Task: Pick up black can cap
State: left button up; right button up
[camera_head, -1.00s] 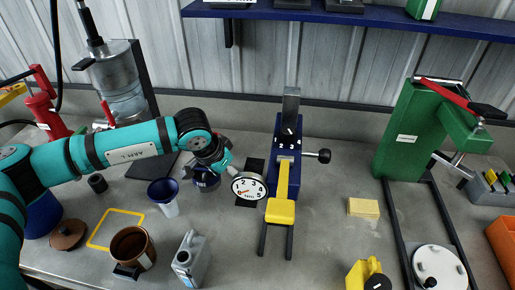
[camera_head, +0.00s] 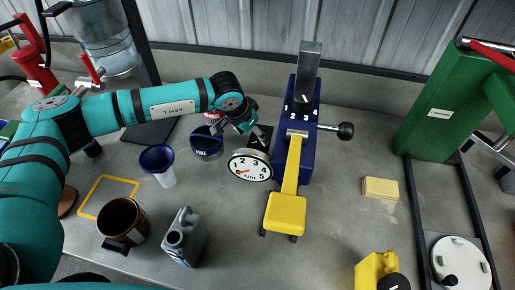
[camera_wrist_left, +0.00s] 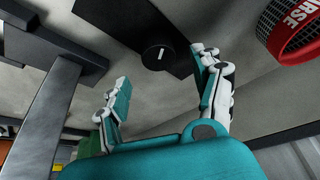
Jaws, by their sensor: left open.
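In the left wrist view, a small round black piece with a white mark, cap- or knob-like (camera_wrist_left: 158,58), sits at the edge of a dark plate (camera_wrist_left: 135,22). I cannot tell for sure whether it is the black can cap. My left gripper (camera_wrist_left: 163,70) is open and empty, its fingers spread on either side of the piece in the picture, apart from it. In the head view the left gripper (camera_head: 257,131) is just behind the dial scale (camera_head: 250,167). A grey can (camera_head: 186,238) stands at the front, its top dark. My right gripper is out of view.
The blue press with a yellow lever (camera_head: 286,210) stands close right of the gripper. A blue pot (camera_head: 206,145) is close left, with a funnel (camera_head: 158,163) beside it. A red-rimmed basket (camera_wrist_left: 290,35) shows in the wrist view. The bench right of the press is mostly clear.

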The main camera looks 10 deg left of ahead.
aim_at(257, 141)
pick_arm(q)
jog(key=b+x, duration=0.2)
jog(key=x, duration=0.3)
jog(key=shift+f, duration=0.5)
jog(key=shift+w+f+b, duration=0.15)
jog(key=shift+f+b, duration=0.15)
jog(key=shift+r, duration=0.1)
jog(key=c, duration=0.9)
